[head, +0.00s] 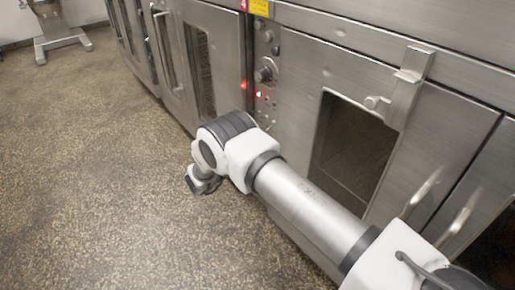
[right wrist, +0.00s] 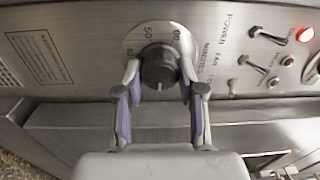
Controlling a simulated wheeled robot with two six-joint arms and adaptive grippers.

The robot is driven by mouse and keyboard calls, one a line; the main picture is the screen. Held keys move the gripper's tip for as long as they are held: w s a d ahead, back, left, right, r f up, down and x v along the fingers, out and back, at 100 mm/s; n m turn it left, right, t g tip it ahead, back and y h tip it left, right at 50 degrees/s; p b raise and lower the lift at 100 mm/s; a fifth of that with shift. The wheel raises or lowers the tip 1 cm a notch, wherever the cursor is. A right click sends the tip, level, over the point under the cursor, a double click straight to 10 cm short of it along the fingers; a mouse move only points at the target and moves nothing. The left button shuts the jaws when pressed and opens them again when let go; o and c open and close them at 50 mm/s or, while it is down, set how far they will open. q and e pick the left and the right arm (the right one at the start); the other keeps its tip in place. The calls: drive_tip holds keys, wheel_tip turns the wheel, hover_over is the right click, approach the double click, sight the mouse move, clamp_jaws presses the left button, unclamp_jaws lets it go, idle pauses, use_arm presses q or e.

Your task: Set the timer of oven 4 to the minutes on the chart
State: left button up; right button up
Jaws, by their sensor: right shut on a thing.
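In the right wrist view, a dark round timer knob (right wrist: 158,66) sits on a pale dial plate (right wrist: 133,42) with "50" and "60" readable above it. The word MINUTES runs beside the dial. A pale line shows on the lower part of the knob; the lower scale is hidden, so I cannot read the setting. My right gripper (right wrist: 159,84) is shut on the knob, one finger at each side. In the head view my right arm crosses in front of the oven, and the gripped knob is hidden. The minutes chart is not in view. My left gripper is not in view.
In the head view a control panel (head: 267,48) has a larger knob (head: 265,73) and a lit red lamp (head: 258,94). Right of it is an oven door with a window (head: 352,150) and a protruding latch (head: 407,88).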

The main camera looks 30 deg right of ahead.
drive_tip(key=shift+m, duration=0.4)
drive_tip(key=o, duration=1.1)
drive_tip(key=shift+o, duration=0.2)
drive_tip(key=a, duration=1.2)
drive_tip(key=shift+s+f, duration=0.25)
drive_tip(key=shift+s, duration=0.15)
drive_tip(key=shift+d, duration=0.1)
